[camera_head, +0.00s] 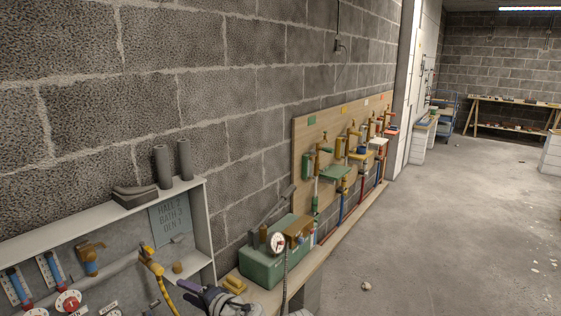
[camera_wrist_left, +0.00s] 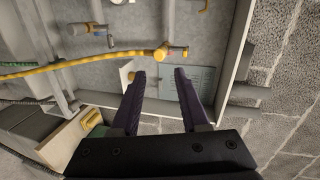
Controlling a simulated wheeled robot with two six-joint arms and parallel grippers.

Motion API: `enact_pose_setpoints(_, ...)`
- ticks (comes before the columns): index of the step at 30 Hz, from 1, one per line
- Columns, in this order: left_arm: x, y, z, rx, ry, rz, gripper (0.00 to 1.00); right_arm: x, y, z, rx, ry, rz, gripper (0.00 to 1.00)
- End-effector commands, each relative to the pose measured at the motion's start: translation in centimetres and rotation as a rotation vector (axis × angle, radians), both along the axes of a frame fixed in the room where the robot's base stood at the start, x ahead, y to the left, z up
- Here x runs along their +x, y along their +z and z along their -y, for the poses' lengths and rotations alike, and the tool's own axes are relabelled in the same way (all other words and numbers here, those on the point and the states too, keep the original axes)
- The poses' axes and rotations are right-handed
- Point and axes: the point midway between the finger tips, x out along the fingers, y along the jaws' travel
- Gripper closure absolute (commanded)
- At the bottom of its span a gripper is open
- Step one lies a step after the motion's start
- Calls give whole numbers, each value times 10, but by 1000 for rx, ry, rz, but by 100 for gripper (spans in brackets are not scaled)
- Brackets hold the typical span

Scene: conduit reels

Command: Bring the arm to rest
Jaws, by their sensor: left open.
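My left gripper (camera_wrist_left: 158,85) is open in the left wrist view, with two dark purple fingers apart and nothing between them. The wall cabinet's back panel and a grey-green plate (camera_wrist_left: 200,82) show beyond the fingers. A yellow hose with a brass fitting (camera_wrist_left: 165,51) runs across that view above the fingertips. In the head view my left gripper (camera_head: 193,291) is at the bottom edge, partly cut off, in front of the open cabinet (camera_head: 205,225) and left of the green box. My right gripper does not show.
A green box with a gauge (camera_head: 270,262) stands on the bench (camera_head: 325,243) right of the cabinet. A wooden board (camera_head: 306,135) with pipes and valves hangs further along the wall. Grey cylinders (camera_head: 183,158) stand on the cabinet top. The floor (camera_head: 440,230) at right is open.

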Motion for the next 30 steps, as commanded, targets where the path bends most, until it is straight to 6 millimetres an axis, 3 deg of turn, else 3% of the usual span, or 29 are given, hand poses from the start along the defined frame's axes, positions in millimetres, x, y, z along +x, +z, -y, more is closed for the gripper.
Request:
enact_pose_setpoints(1, -3, 4, 2, -38, 10, -14, 55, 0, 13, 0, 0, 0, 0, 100)
enact_pose_setpoints(5, -14, -3, 10, -168, 42, -66, 55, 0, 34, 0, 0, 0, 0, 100)
enact_pose_setpoints(10, -38, -11, 35, -395, 97, -176, 55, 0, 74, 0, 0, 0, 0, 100)
enact_pose_setpoints(15, -80, -13, 88, -706, 162, -365, 55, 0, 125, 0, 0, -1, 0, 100)
enact_pose_setpoints(18, -103, -10, 121, -855, 187, -475, 55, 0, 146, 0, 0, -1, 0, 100)
enact_pose_setpoints(24, -134, -1, 165, -1034, 209, -621, 55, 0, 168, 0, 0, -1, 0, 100)
enact_pose_setpoints(30, -142, 0, 175, -1076, 212, -658, 55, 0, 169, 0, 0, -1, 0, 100)
